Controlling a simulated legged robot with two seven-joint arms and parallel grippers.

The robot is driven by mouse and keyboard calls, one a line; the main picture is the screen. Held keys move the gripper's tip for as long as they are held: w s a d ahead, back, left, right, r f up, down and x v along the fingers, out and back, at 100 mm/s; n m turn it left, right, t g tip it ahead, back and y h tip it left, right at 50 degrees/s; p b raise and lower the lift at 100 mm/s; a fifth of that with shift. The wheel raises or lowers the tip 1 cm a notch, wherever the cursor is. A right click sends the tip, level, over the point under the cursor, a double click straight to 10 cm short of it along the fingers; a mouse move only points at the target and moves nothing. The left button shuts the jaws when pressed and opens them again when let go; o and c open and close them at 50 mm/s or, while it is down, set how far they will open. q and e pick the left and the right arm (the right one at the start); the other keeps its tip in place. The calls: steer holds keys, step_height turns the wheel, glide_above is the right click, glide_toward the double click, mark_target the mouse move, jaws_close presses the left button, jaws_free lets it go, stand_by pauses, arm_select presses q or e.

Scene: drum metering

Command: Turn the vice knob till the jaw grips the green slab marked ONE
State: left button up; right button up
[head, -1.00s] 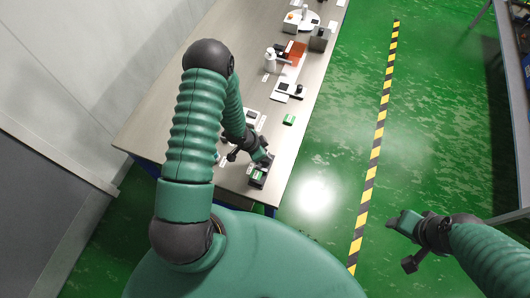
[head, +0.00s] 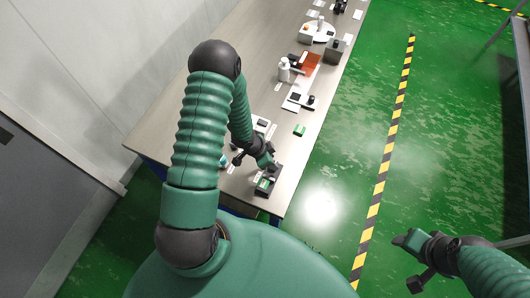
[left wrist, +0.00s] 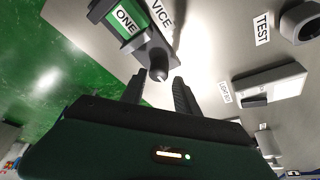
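The vice (head: 267,187) stands near the front corner of the bench, with a green slab in it. In the left wrist view the dark vice (left wrist: 156,50) carries the green slab marked ONE (left wrist: 124,19) at upper left. The vice knob (left wrist: 158,73) is a dark round piece on its near end. My left gripper (left wrist: 159,82) is open, a finger on each side of the knob; contact cannot be told. In the head view my left gripper (head: 268,166) is at the vice, fingers hard to see. My right gripper (head: 405,241) hangs over the floor, away from the bench.
Another green block (head: 299,130) lies on the bench's right side. Beyond it are a black-and-white device (head: 297,102), a white bottle (head: 284,70) and an orange tray (head: 307,62). A TEST label (left wrist: 262,29) and a pale box (left wrist: 270,84) lie right of the vice.

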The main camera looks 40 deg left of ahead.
arm_select(q)
steer(key=p+v, duration=0.5)
steer(key=v, duration=0.9)
steer(key=shift+s+a+r, duration=0.15)
steer(key=shift+r, duration=0.05)
